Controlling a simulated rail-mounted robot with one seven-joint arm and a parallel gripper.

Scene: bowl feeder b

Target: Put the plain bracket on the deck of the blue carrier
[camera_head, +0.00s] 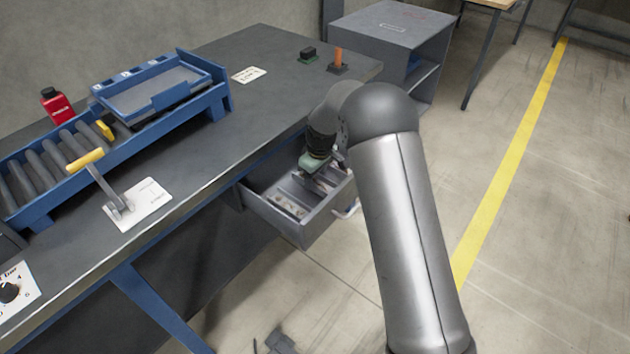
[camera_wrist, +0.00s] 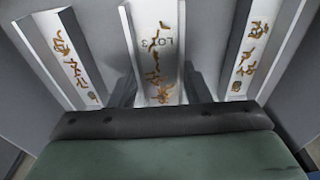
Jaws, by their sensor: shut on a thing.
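The blue carrier (camera_head: 188,90) sits on the roller conveyor at the left in the head view; its grey deck looks bare. My gripper (camera_head: 316,178) is down in the open drawer (camera_head: 270,218). In the wrist view my gripper (camera_wrist: 157,88) has a finger on each side of a pale middle bracket (camera_wrist: 153,45) and is shut on it. This bracket has brown blotches and lettering that looks like "LOT". Similar blotched pale pieces lie to the left (camera_wrist: 68,55) and right (camera_wrist: 252,45). The bracket's near end is hidden by my gripper.
A yellow-handled lever (camera_head: 92,170) stands on the bench between conveyor and front edge. A red bottle (camera_head: 57,106) is behind the conveyor. An orange peg (camera_head: 338,58) and a dark block (camera_head: 308,55) stand at the bench's far end.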

